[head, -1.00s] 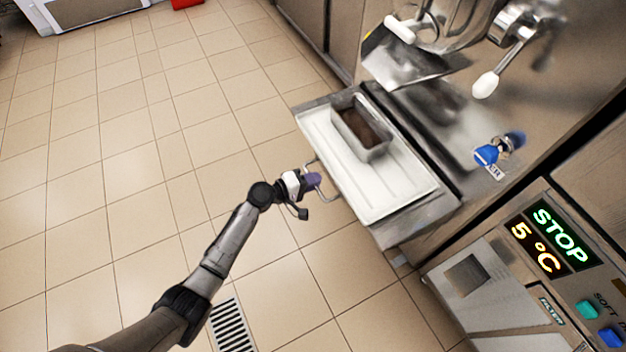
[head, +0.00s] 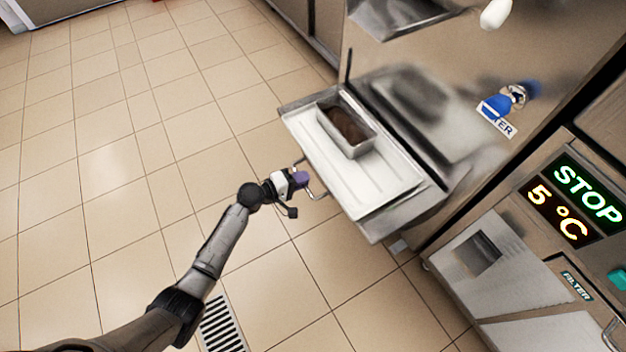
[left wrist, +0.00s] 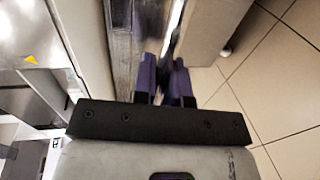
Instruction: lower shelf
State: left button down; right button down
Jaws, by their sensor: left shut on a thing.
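The shelf (head: 378,228) is a metal ledge on the front of the freezer, with a white tray (head: 388,192) on it. A metal pan (head: 362,149) with dark brown contents stands upright on the tray. My left gripper (head: 303,181) is shut on the wire handle (head: 318,192) at the shelf's front left side. In the left wrist view its purple fingers (left wrist: 166,78) are close around a thin bar, which is blurred. My right gripper is not in view.
A metal spout (head: 400,14) is above the shelf. A blue knob (head: 497,107) sits on the freezer front, and a control panel (head: 575,205) reads STOP and 5 °C. The tiled floor (head: 120,180) to the left is clear; a drain grate (head: 222,325) lies near my arm.

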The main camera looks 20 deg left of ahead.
pick_arm(q)
jog(key=shift+s+f, duration=0.15)
jog(key=shift+f, duration=0.3)
jog(key=c, duration=1.2)
grip_release()
jog(key=shift+r, duration=0.2)
jog(key=shift+p+v, duration=2.45)
jog(key=shift+v, duration=4.4)
jog(key=shift+a, duration=0.1)
